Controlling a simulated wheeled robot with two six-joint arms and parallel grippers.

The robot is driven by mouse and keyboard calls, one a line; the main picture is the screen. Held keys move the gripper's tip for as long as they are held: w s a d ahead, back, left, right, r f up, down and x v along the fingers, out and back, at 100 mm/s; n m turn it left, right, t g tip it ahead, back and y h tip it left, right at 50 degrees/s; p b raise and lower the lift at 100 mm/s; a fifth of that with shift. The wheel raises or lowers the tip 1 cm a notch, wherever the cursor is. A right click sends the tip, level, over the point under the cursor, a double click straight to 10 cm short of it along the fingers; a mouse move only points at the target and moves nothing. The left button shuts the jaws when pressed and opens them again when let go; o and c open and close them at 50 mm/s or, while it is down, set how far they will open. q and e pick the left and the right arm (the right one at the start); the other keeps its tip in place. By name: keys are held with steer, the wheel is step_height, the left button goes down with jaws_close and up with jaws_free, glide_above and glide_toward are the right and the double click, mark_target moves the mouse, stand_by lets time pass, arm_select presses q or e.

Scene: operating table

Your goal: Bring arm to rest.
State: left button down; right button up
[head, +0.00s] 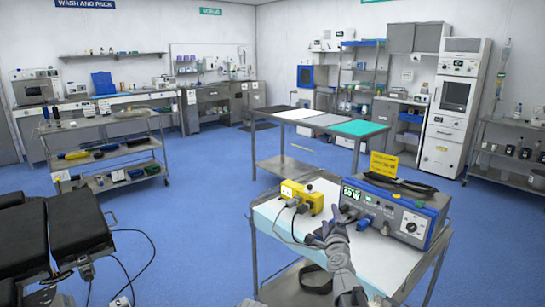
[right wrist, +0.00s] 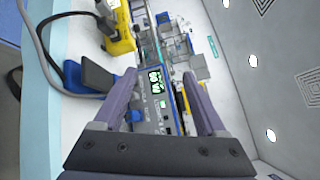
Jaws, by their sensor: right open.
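My right gripper (head: 331,232) is in front of the grey-and-blue device (head: 398,215) on the small cart (head: 262,215). In the right wrist view its two fingers (right wrist: 160,88) stand apart with nothing between them, and the device's panel with green displays (right wrist: 155,82) shows beyond the gap. Whether a finger touches the cables or plugs at the device's front cannot be told. My left gripper is not in view.
A yellow box (head: 303,196) with cables and plugs stands on the cart left of the device. Black padded table sections (head: 70,232) are at the left. A long table (head: 258,137) stands behind the cart. Blue floor (head: 195,225) is open between the padded sections and the cart, with a cable on it.

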steer(key=s+a+f+n+g+y+p, duration=0.2)
steer(key=s+a+n+g+y+p, duration=0.25)
steer(key=s+a+n, duration=0.45)
steer(key=s+a+f+n+g+y+p, duration=0.25)
steer(key=s+a+n+g, duration=0.2)
steer(key=a+n, duration=0.5)
arm_select(q)
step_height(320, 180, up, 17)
steer(key=p, duration=0.8)
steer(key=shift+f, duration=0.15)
arm_select(e)
steer(key=s+d+n+g+h, duration=0.2)
steer(key=s+n+g+h, duration=0.1)
steer(key=s, duration=0.8)
steer(key=s+d+f+n+g+h, duration=0.1)
steer(key=s+d+n+g+h, duration=0.2)
steer(key=s, duration=0.8)
steer(key=n+g+h, duration=0.1)
steer(key=n+g, duration=0.1)
steer(key=g, duration=0.1)
steer(key=shift+s+g, duration=0.2)
steer(key=shift+g, duration=0.1)
